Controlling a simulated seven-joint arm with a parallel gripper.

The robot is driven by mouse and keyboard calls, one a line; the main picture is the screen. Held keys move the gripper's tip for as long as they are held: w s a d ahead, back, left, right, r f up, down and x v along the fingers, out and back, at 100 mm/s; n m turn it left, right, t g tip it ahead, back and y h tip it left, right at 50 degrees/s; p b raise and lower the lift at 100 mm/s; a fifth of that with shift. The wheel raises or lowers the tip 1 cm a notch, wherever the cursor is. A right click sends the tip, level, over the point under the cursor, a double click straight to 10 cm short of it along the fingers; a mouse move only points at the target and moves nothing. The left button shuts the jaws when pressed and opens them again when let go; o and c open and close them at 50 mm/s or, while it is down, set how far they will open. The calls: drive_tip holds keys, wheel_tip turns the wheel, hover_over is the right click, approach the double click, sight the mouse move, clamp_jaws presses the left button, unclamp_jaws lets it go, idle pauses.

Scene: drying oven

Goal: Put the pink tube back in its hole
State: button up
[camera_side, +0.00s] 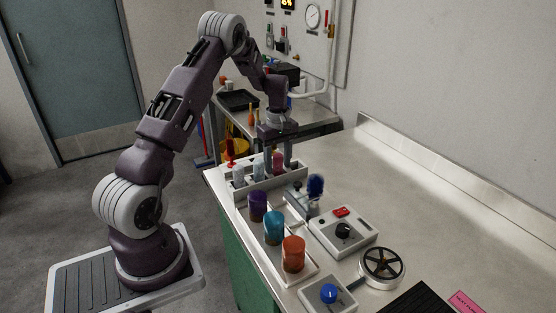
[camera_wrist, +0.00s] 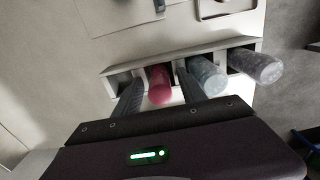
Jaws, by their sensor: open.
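The pink tube (camera_wrist: 159,85) stands in a slot of the pale rack (camera_wrist: 224,45) in the wrist view, and its lower end is hidden. My gripper (camera_wrist: 158,92) is open, with one finger on either side of the pink tube. I cannot tell whether either finger touches it. In the side view my gripper (camera_side: 278,160) points down over the rack (camera_side: 268,184), with the pink tube (camera_side: 278,163) between its fingers. Two pale, clear tubes (camera_wrist: 206,75) (camera_wrist: 257,66) stand in the rack to the right in the wrist view.
A white tray in front of the rack holds purple (camera_side: 257,206), teal (camera_side: 274,228) and orange (camera_side: 293,254) containers.

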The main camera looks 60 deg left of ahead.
wheel_tip(320, 180, up, 12)
drive_tip(key=s+d+r+m+t, duration=0.1)
drive_tip(key=s+d+r+m, duration=0.35)
drive_tip(key=d, duration=0.25)
drive_tip(key=s+d+r+m+t, duration=0.1)
drive_tip(key=s+d+r+m, duration=0.3)
drive_tip(key=d, duration=0.4)
drive_tip(key=s+d+r+m+t, duration=0.2)
drive_tip(key=s+d+r, duration=0.2)
drive_tip(key=d+r, duration=0.25)
drive_tip(key=s+d+f+m, duration=0.2)
drive_tip(key=s+d+m, duration=0.1)
drive_tip(key=s, duration=0.3)
drive_tip(key=s+d+f+m+t, duration=0.1)
drive_tip(key=s+d+f+m, duration=0.1)
drive_tip(key=s+d+m, duration=0.2)
drive_tip(key=shift+s+d+t, duration=0.3)
drive_tip(key=shift+s, duration=0.85)
drive_tip(key=shift+o, duration=0.3)
drive_tip(key=shift+r+m, duration=0.1)
drive_tip(key=shift+m, duration=0.15)
